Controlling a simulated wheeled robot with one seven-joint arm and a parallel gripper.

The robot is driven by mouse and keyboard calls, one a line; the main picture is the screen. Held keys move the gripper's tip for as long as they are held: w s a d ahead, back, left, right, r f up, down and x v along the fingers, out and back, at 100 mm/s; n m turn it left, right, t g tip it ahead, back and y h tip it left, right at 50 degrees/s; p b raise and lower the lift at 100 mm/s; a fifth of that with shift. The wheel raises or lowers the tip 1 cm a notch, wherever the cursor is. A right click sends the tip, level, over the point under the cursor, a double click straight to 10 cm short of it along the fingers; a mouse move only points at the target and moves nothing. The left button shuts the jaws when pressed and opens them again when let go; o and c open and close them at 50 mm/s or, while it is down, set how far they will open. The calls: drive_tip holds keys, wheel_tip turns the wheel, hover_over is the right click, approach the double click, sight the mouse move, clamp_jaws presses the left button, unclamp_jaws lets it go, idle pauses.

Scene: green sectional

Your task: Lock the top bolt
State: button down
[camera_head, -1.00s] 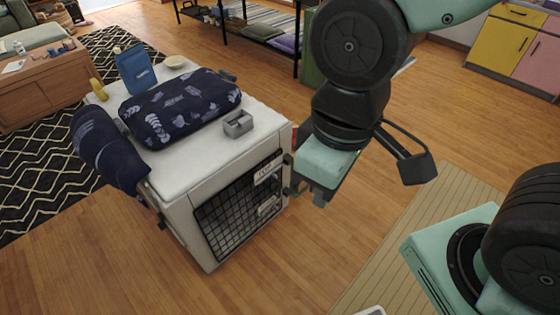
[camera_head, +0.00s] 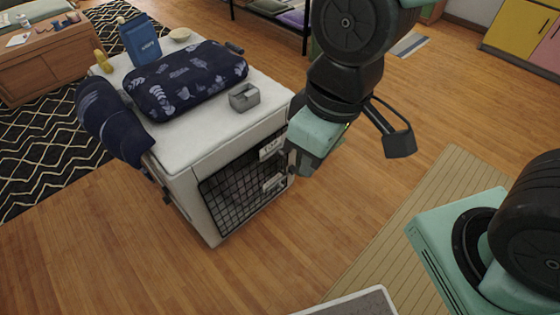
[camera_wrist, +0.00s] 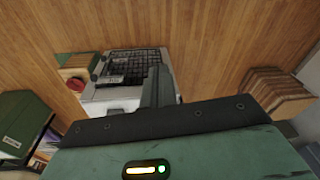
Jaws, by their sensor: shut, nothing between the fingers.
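A white crate (camera_head: 205,205) stands on the wood floor, left of centre in the head view. Its dark mesh door (camera_head: 236,190) faces the front right. The top bolt (camera_head: 271,149) is at a pale labelled plate by the door's upper right. A second pale plate (camera_head: 273,183) sits below it. My gripper (camera_head: 293,168) is shut and empty, close to the crate's right front edge. I cannot tell whether it touches a bolt. In the wrist view, the shut fingers (camera_wrist: 160,88) overlap the door's side. The bolt's exact position is too small to read.
On the crate top lie a dark patterned cushion (camera_head: 186,78), a grey open box (camera_head: 244,96), a blue bag (camera_head: 140,40) and a small bowl (camera_head: 180,35). A dark roll (camera_head: 112,122) hangs over its left side.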

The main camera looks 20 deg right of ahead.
sight(279, 152)
drive_tip(key=w+a+f+n+t+y+b, duration=0.1)
drive_tip(key=w+f+t+b, duration=0.3)
drive_tip(key=w+f+b, duration=0.85)
drive_tip(key=w+a+f+n+t+y+b, duration=0.1)
drive_tip(key=w+f+n+t+b, duration=0.15)
drive_tip(key=w+f+b, duration=1.05)
drive_tip(key=w+d+f+n+t+b, duration=0.1)
drive_tip(key=d+f+n+t+b, duration=0.1)
drive_tip(key=f, duration=0.7)
drive_tip(key=w+d+f+n+t+b, duration=0.1)
drive_tip(key=d+f+n+t+b, duration=0.2)
drive_tip(key=f, duration=0.7)
drive_tip(key=w+d+f+n+t+y+b, duration=0.1)
drive_tip(key=w+d+f+n+t+b, duration=0.1)
drive_tip(key=f, duration=0.7)
drive_tip(key=d+n+t+b, duration=0.1)
drive_tip(key=n+t+b, duration=0.1)
drive_tip(key=t+b, duration=0.1)
drive_tip(key=shift+f+b, duration=0.15)
drive_tip(key=shift+b, duration=0.7)
drive_tip(key=w+d+b, duration=0.1)
drive_tip(key=w+b, duration=0.4)
drive_tip(key=w, duration=0.6)
drive_tip(key=shift+w+b, duration=0.3)
drive_tip(key=shift+b, duration=0.05)
